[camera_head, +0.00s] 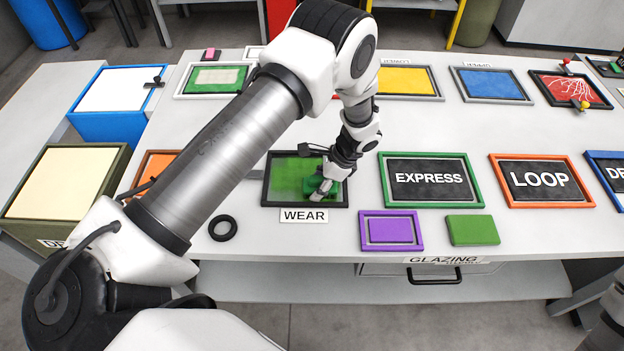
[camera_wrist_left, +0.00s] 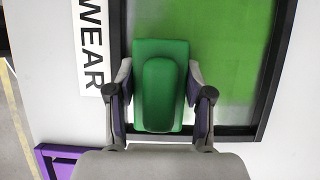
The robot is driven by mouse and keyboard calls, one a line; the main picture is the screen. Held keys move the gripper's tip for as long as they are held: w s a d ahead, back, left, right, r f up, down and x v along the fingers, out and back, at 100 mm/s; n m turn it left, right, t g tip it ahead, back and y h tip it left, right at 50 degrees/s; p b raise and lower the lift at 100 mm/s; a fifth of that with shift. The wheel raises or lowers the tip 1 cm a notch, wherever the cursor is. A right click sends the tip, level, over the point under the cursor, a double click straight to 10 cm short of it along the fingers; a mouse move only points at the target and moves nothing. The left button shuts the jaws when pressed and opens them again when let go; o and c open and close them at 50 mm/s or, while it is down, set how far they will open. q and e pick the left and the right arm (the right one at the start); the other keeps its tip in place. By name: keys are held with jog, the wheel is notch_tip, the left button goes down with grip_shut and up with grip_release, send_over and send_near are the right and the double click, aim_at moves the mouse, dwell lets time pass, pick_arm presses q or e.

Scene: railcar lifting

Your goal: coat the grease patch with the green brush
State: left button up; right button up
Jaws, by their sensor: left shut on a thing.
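The green brush (camera_wrist_left: 160,62), a flat green block with a rounded grip on top, is between the two fingers of my left gripper (camera_wrist_left: 160,108). In the head view the left gripper (camera_head: 322,187) is low over the right part of the black-framed panel (camera_head: 267,180) marked WEAR, with the brush (camera_head: 308,184) at its tip. The panel's surface is green, mottled in the head view and brighter in the wrist view (camera_wrist_left: 225,60). I cannot tell a separate grease patch from the rest of the green. The brush appears at the panel's surface; contact is unclear. My right gripper is out of view.
The EXPRESS board (camera_head: 428,182) stands close right of the panel, with the LOOP board (camera_head: 541,182) beyond. A purple frame (camera_head: 391,231), a green block (camera_head: 472,230) and a black ring (camera_head: 222,228) lie near the front edge. Framed panels line the back.

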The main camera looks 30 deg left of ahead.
aim_at(304, 183)
pick_arm(q)
jog(key=s+a, duration=0.1)
jog(key=a, duration=0.2)
jog(key=shift+s, duration=0.4)
jog(key=shift+s+a, duration=0.4)
jog(key=shift+a, duration=0.25)
jog(key=shift+s+a, duration=0.35)
jog(key=shift+a, duration=0.3)
jog(key=shift+s+a, duration=0.4)
jog(key=shift+a, duration=0.25)
jog(key=shift+w+d, duration=0.2)
jog(key=shift+w, duration=0.55)
jog(key=shift+w+d, duration=0.15)
jog(key=shift+w, duration=0.6)
jog(key=shift+w+d+f+b, duration=0.1)
jog(key=shift+w+b, duration=0.3)
jog(key=shift+w, duration=0.2)
jog(key=shift+w+d+b, duration=0.2)
jog(key=shift+w+b, duration=0.1)
jog(key=shift+w, duration=0.5)
jog(key=shift+r+p, duration=2.2)
jog(key=shift+r, duration=0.9)
